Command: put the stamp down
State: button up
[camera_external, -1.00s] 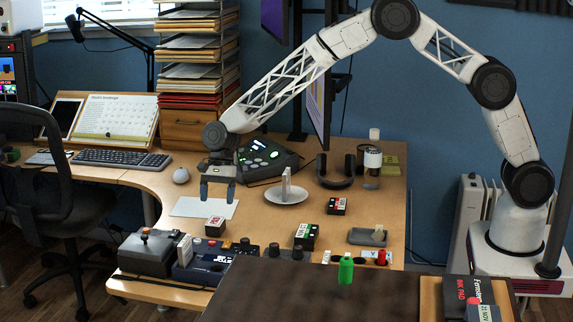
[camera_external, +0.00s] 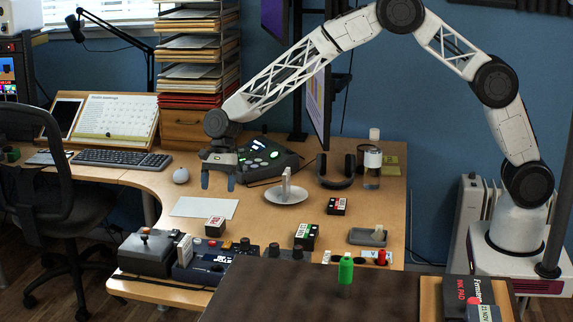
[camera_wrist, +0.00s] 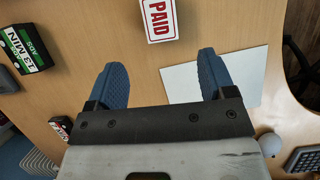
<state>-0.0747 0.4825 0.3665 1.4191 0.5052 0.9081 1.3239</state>
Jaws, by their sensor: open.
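In the wrist view the PAID stamp (camera_wrist: 160,20) lies beyond my fingertips, at the top edge, partly cut off. My gripper (camera_external: 218,184) is open and empty, raised above the desk behind the stamp and apart from it.
A green-and-black block (camera_external: 306,237) and a small red-and-black block (camera_external: 337,206) stand to the right. A white dish (camera_external: 286,196) with an upright piece is behind. A control box (camera_external: 147,254) lines the front edge. A green bottle (camera_external: 345,270) stands on the dark surface.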

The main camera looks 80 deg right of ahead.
jog(key=shift+r, duration=0.1)
jog(key=s+d+r+n+t+h, duration=0.1)
jog(key=s+d+r+n, duration=0.3)
jog(key=s+r, duration=0.9)
jog(key=s+d+r+n+h, duration=0.1)
jog(key=s+d+r+n, duration=0.3)
jog(key=s+r, duration=0.9)
jog(key=s+d+n+h, duration=0.1)
jog(key=s+d+n, duration=0.1)
jog(key=s, duration=1.1)
jog(key=s+d+n+t, duration=0.1)
jog(key=s+n, duration=0.3)
jog(key=s, duration=0.9)
jog(key=s+d+n+h, duration=0.1)
jog(key=s+d+n, duration=0.2)
jog(key=s, duration=1)
jog(key=shift+s+d+f+n+t+h, duration=0.15)
jog(key=shift+s+f+n+t+h, duration=0.15)
jog(key=shift+n, duration=0.1)
